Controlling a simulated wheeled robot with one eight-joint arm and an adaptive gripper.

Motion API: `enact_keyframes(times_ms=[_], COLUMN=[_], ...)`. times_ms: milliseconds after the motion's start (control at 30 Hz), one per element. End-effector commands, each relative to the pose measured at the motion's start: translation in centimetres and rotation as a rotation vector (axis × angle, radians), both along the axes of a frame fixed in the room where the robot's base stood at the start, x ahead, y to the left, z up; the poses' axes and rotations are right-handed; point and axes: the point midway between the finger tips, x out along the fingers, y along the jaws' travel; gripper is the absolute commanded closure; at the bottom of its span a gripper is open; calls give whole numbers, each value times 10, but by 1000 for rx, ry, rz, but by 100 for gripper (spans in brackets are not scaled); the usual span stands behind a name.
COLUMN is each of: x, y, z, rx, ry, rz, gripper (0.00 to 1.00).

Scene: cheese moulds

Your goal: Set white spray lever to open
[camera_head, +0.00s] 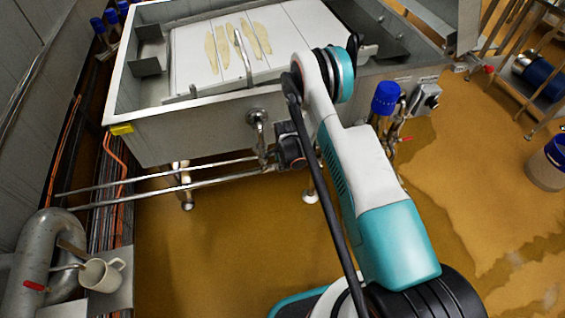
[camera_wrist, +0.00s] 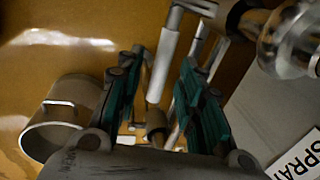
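In the wrist view, a white cylindrical lever (camera_wrist: 161,68) on a metal stem shows between the two fingers of my gripper (camera_wrist: 162,62). The fingers have dark green pads and stand apart, with a gap on each side of the lever. I cannot tell how deep the lever lies between them. A sign (camera_wrist: 296,157) with the letters "SPRA" is cut off at the lower right. In the head view my arm hides my gripper, and I cannot make out the white lever.
Metal pipes and a round fitting (camera_wrist: 285,42) crowd the wrist view's right side. A round, handled container (camera_wrist: 50,122) is at left. In the head view, a steel vat (camera_head: 185,135) stands ahead, with a blue-capped valve (camera_head: 385,98) at its right. A mug (camera_head: 102,275) is lower left.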

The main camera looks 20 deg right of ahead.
Motion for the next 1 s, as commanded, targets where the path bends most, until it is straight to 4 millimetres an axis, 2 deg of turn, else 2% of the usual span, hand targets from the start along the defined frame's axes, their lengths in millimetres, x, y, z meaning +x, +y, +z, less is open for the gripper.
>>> enact_keyframes(times_ms=[67,100,233,667,1000], x=[0,0,0,0,0], y=[0,0,0,2,12], z=[0,0,0,3,18], rx=[0,0,0,-36,-255], ry=[0,0,0,0,-1], rz=[0,0,0,2,5], gripper=[65,70,99,100,100])
